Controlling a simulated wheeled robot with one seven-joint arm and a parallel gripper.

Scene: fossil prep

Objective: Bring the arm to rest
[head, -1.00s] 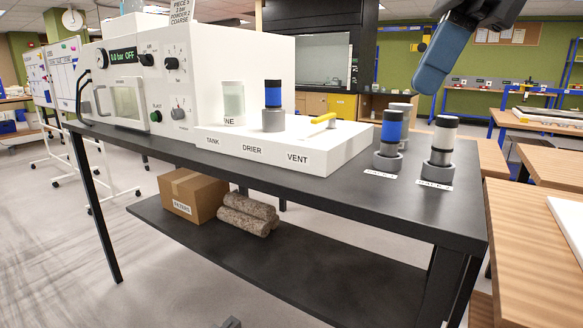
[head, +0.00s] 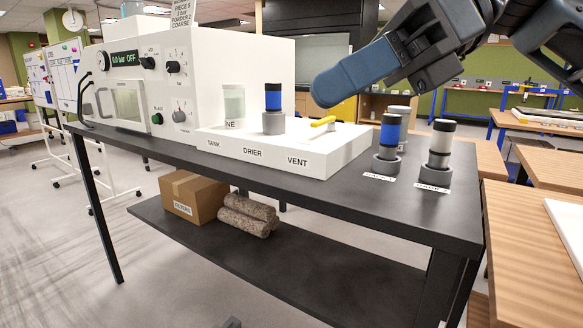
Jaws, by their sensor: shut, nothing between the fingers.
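My gripper (head: 322,92) is in the upper right of the head view, at the end of my dark arm. Its blue fingers are shut together and point left and slightly down, with nothing between them. It is in the air above the black bench, in front of the dark cabinet opening and apart from the things below. Part of my arm reaches out of the picture at the top right.
A wooden table (head: 530,260) is at right.

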